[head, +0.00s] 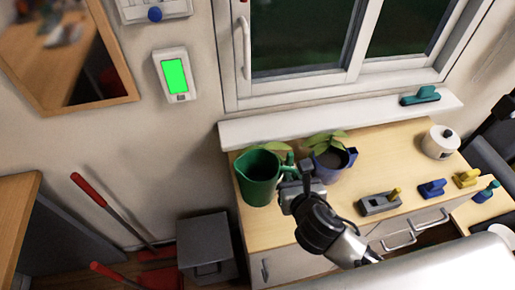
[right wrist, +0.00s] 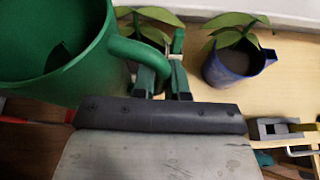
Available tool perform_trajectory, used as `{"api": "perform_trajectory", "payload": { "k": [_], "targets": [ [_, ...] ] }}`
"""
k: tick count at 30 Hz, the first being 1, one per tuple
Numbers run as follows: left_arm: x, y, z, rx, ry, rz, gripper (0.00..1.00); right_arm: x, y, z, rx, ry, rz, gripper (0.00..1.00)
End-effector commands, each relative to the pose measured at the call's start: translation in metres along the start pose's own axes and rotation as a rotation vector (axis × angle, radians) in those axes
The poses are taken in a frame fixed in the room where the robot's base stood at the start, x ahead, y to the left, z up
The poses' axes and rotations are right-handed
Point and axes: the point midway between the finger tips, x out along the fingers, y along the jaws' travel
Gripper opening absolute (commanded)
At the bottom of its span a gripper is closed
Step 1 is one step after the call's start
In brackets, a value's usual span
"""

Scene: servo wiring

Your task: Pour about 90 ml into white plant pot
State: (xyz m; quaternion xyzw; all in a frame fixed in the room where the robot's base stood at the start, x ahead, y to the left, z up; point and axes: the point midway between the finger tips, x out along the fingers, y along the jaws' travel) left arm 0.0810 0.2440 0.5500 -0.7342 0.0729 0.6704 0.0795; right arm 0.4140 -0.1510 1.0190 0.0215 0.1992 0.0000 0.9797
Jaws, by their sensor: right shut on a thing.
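A green pitcher (head: 257,184) is at the left end of the wooden counter, upright or nearly so; I cannot tell whether it touches the counter. My right gripper (head: 296,170) is shut on its handle, which also shows in the right wrist view (right wrist: 118,46). The pitcher's inside is dark and its liquid level is unclear. A blue pot (head: 345,160) with a leafy plant stands right of the gripper. No white plant pot is plainly visible. My left gripper is out of view.
A white round container (head: 440,142) stands at the right of the counter (head: 390,150). A grey block with a yellow peg (head: 379,204) and small blue and yellow parts lie near the front edge. The window sill (head: 350,117) runs behind. A grey bin (head: 206,248) is on the floor.

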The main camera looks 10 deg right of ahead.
Motion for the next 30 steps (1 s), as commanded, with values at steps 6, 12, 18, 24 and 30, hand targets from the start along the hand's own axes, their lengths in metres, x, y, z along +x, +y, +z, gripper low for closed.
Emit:
{"api": "perform_trajectory", "payload": {
  "k": [6,12,18,24,30],
  "targets": [
    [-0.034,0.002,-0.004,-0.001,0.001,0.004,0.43,0.025,0.035,-0.007,-0.012,-0.003,0.036,0.0],
    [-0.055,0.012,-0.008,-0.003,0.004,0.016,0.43,0.042,0.063,-0.02,-0.041,-0.003,0.08,0.0],
    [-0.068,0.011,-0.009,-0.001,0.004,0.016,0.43,0.052,0.082,-0.03,-0.069,-0.005,0.117,0.0],
    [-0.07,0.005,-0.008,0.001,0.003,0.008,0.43,0.056,0.089,-0.035,-0.08,-0.006,0.132,0.0],
    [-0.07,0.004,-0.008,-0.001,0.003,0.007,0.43,0.056,0.088,-0.035,-0.08,-0.006,0.132,0.0]
  ]
}}
